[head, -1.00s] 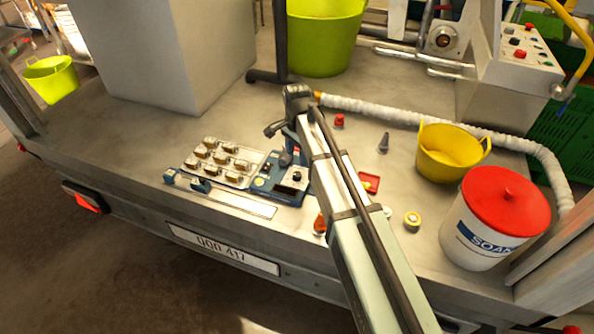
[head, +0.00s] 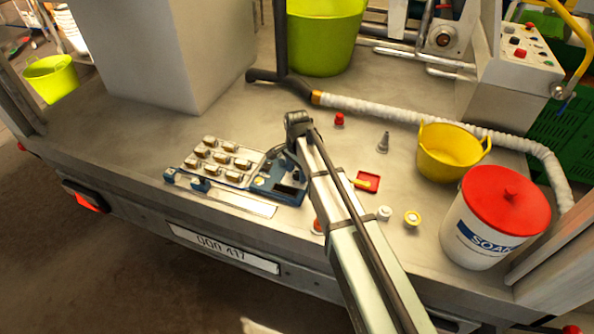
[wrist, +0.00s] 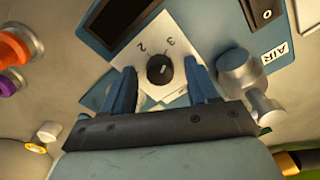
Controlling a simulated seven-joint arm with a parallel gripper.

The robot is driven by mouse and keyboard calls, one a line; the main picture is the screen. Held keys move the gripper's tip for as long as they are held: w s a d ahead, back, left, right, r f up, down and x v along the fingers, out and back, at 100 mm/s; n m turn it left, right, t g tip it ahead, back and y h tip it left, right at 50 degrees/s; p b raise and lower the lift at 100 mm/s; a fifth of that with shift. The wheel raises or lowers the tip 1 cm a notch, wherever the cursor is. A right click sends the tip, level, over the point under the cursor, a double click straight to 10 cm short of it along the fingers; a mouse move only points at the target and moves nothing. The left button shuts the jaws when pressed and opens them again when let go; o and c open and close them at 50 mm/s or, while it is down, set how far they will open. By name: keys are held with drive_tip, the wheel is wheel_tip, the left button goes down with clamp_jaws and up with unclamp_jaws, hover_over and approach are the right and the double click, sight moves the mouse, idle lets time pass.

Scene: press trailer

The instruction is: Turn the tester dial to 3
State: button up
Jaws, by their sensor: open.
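The tester (head: 262,184) is a blue panel near the trailer's front edge in the head view, partly hidden by my arm. In the wrist view its dial (wrist: 159,70) is a round black knob with a small white mark on its right side. It sits on a white plate (wrist: 181,49) printed with 2 and 3 above the knob. The mark does not point at the 3. My gripper (wrist: 161,80) is open, with one blue finger on each side of the knob. Gaps show between fingers and knob. In the head view the fingers are mostly hidden.
An orange knob (wrist: 12,48) is at the left. The head view shows a tray block (head: 217,162), a yellow tub (head: 449,154) and a soap bucket (head: 480,240).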

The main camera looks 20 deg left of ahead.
sight(297, 173)
drive_tip(key=shift+c, duration=0.4)
drive_tip(key=c, duration=1)
drive_tip(key=shift+o, duration=0.2)
drive_tip(key=shift+n, duration=0.6)
drive_tip(key=o, duration=1)
drive_tip(key=shift+o, duration=0.2)
drive_tip(key=shift+r, duration=0.1)
wheel_tip(297, 173, up, 14)
